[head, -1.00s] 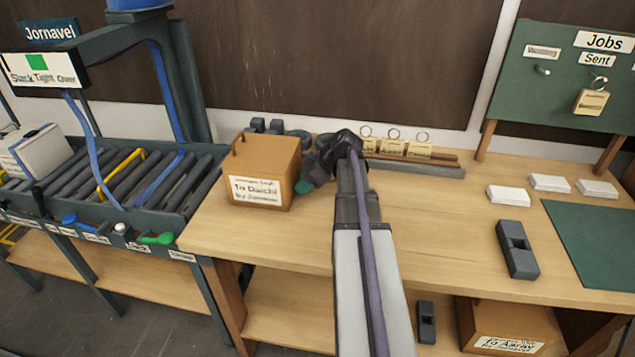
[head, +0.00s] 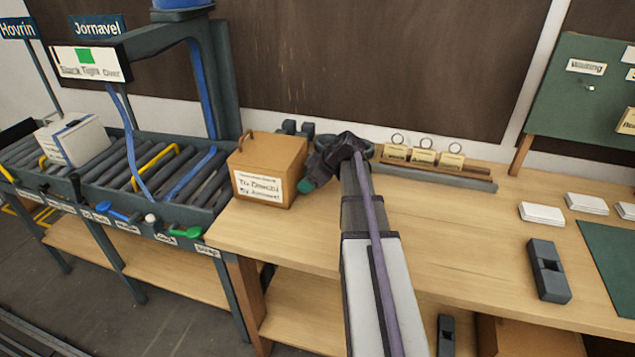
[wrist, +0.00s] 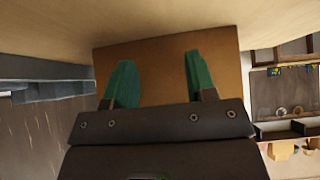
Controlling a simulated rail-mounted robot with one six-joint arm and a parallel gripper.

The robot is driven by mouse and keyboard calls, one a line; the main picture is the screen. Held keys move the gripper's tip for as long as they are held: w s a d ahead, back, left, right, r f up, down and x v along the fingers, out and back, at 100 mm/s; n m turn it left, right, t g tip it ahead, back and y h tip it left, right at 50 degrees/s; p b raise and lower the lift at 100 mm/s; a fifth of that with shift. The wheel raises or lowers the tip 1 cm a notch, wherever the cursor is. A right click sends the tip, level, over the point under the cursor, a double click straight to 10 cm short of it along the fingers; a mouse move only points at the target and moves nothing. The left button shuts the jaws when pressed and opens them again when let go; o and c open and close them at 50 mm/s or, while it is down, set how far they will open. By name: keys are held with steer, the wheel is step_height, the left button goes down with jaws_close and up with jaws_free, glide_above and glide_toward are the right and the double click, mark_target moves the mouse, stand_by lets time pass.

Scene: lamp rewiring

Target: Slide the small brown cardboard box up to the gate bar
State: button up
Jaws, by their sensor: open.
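The small brown cardboard box (head: 270,165), with a white address label, stands upright at the bench's left edge, beside the roller conveyor. My gripper (head: 307,178) is at its right side, with a green finger close to the box; arm and wrist partly hide the fingers. In the wrist view my gripper (wrist: 158,70) is open, its two green fingers spread in front of the brown box face (wrist: 155,52). I cannot tell whether they touch it. A yellow bar (head: 156,166) lies across the rollers, left of the box; it may be the gate bar.
A white box (head: 72,140) sits farther left on the rollers (head: 120,165). A blue strip (head: 190,172) crosses the rollers between the yellow bar and the brown box. Coloured levers (head: 185,232) line the conveyor's front. Tagged rings (head: 423,157) stand behind on the bench.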

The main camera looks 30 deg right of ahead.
steer(key=shift+w+a, duration=1.05)
steer(key=shift+w, duration=0.2)
steer(key=shift+w+a, duration=1.05)
steer(key=shift+w, duration=0.2)
